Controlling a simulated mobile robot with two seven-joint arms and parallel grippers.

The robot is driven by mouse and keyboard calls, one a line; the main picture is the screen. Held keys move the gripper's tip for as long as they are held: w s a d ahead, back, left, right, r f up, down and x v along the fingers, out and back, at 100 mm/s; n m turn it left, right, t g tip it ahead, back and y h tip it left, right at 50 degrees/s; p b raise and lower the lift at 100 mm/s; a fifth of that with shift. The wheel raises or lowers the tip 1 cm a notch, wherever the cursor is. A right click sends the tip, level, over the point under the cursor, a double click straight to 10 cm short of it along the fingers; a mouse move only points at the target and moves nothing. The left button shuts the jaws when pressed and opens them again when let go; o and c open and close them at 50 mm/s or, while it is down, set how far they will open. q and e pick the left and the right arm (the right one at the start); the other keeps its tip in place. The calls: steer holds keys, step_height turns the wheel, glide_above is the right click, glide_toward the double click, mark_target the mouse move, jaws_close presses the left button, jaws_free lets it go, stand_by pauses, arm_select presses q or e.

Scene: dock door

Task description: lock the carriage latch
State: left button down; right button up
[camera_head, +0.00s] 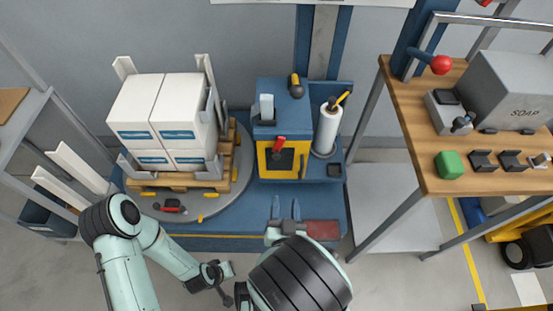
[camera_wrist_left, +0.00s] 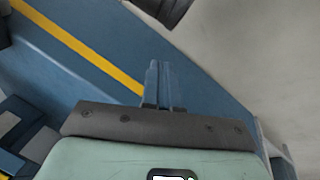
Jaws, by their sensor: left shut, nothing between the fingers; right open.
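The blue carriage housing (camera_head: 268,126) stands at the mast, with a yellow-framed dark front (camera_head: 264,160). A red-handled lever (camera_head: 279,144) sits on that front and looks like the latch; whether it is locked I cannot tell. My right gripper (camera_head: 286,208) is open and empty, below the yellow front in the head view and apart from it. My left arm comes in from the left; its gripper shows in the left wrist view (camera_wrist_left: 158,82), shut and empty, with the blue base and yellow stripe behind it.
White boxes (camera_head: 131,103) stand on a wooden pallet (camera_head: 228,165) on the turntable, left of the carriage. A white film roll (camera_head: 327,130) stands right of it. A wooden-topped bench (camera_head: 440,183) with a grey soap box (camera_head: 513,88) is at the right.

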mark_target(277, 158)
step_height(277, 158, up, 4)
steer(key=a+t+b, duration=0.1)
steer(key=a+t, duration=0.1)
steer(key=w+b, duration=0.3)
steer(key=w, duration=0.9)
steer(key=shift+a+b, duration=0.1)
steer(key=shift+b, duration=0.25)
arm_select(q)
steer(key=s+a+f+g, duration=0.1)
steer(key=s+a+f, duration=0.1)
steer(key=f, duration=0.6)
steer(key=shift+s+n+g, duration=0.3)
steer(key=shift+s, duration=0.35)
arm_select(e)
steer(key=shift+w+r, duration=0.1)
steer(key=shift+w, duration=0.45)
jaws_close()
arm_select(q)
steer(key=w+d+r+t+p, duration=0.1)
steer(key=w+r+t+p, duration=0.1)
steer(key=w+r, duration=0.3)
steer(key=shift+w+r+p, duration=0.35)
steer(key=shift+w+p, duration=0.05)
steer(key=shift+p, duration=0.25)
arm_select(e)
steer(key=d+n, duration=0.1)
steer(key=n, duration=0.1)
steer(key=shift+d+n, duration=0.1)
steer(key=shift+n, duration=0.3)
